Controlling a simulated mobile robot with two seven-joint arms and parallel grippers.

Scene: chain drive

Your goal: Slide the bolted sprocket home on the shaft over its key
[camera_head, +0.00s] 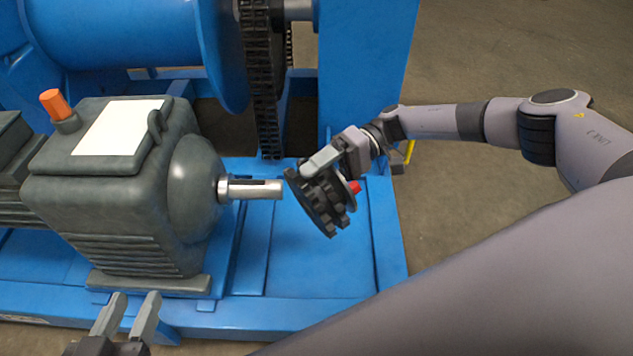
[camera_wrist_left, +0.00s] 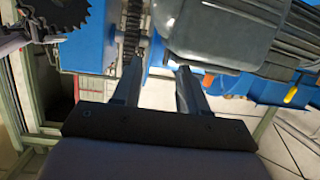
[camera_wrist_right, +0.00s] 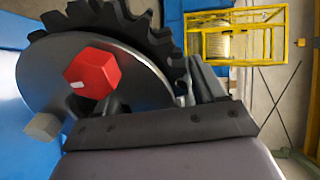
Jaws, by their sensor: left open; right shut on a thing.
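The dark toothed sprocket (camera_head: 322,204) is held in the air just right of the shaft end, tilted. My right gripper (camera_head: 325,165) is shut on it. In the right wrist view the sprocket (camera_wrist_right: 140,35) shows its teeth, a grey disc and a red bolt head (camera_wrist_right: 92,73). The silver shaft (camera_head: 262,190) sticks out of the grey motor (camera_head: 130,195), with a dark key or slot along its top. The sprocket appears apart from the shaft tip; its bore is hidden. My left gripper (camera_head: 128,310) is open and empty in front of the motor; it also shows in the left wrist view (camera_wrist_left: 158,75).
A blue base frame (camera_head: 310,265) carries the motor. A blue drum (camera_head: 130,35) and a hanging dark chain (camera_head: 263,90) stand behind the shaft. An orange cap (camera_head: 55,103) tops the motor. The frame right of the shaft is clear below the sprocket.

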